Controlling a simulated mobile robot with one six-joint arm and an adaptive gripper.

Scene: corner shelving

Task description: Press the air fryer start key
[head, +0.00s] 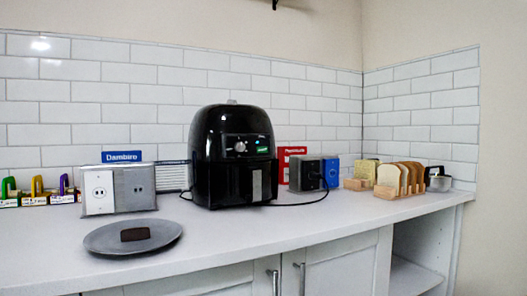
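The single keys are too small to tell apart, so I cannot pick out the start key. A silver-grey strip marks its drawer handle (257,185). A small dark shape (275,4) at the top edge may be the tip of my gripper. It is high above the fryer and apart from it, and its fingers cannot be made out.
A grey plate (105,241) with a dark block lies front left on the counter (300,228). A silver outlet box (118,189) stands left of the fryer. A dark cable runs right to a grey-and-blue box (314,173). Bread slices in a wooden rack (398,189) stand farther right.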

